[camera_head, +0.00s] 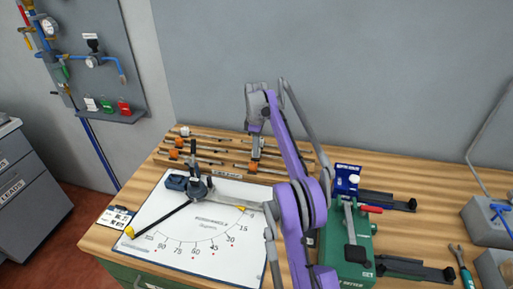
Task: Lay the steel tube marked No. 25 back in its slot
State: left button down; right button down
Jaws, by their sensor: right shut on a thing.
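A low wooden rack (215,174) with several steel tubes lying in it sits at the back of the bench. Some tubes carry orange pieces, such as the one at the rack's left (173,154). My right gripper (255,157), on the purple arm, points down over the right part of the rack. It is shut on a thin steel tube, mostly hidden by the jaws and level with the rack. I cannot tell whether the tube touches the rack. No number is readable on any tube. My left gripper is not in view.
A white angle-scale board (200,248) with a dark bending tool (197,187) and black lever lies in front of the rack. A green machine (349,240) and a blue block (346,180) stand right of my arm. The bench between these and the wall is partly clear.

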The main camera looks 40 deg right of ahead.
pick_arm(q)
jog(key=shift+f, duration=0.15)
pick_arm(e)
jog(key=shift+f, duration=0.4)
jog(key=c, duration=0.6)
grip_release()
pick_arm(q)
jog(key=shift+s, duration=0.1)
pick_arm(e)
jog(key=shift+c, duration=0.6)
jog(key=shift+r+p, duration=1.65)
jog(key=shift+r, duration=1.9)
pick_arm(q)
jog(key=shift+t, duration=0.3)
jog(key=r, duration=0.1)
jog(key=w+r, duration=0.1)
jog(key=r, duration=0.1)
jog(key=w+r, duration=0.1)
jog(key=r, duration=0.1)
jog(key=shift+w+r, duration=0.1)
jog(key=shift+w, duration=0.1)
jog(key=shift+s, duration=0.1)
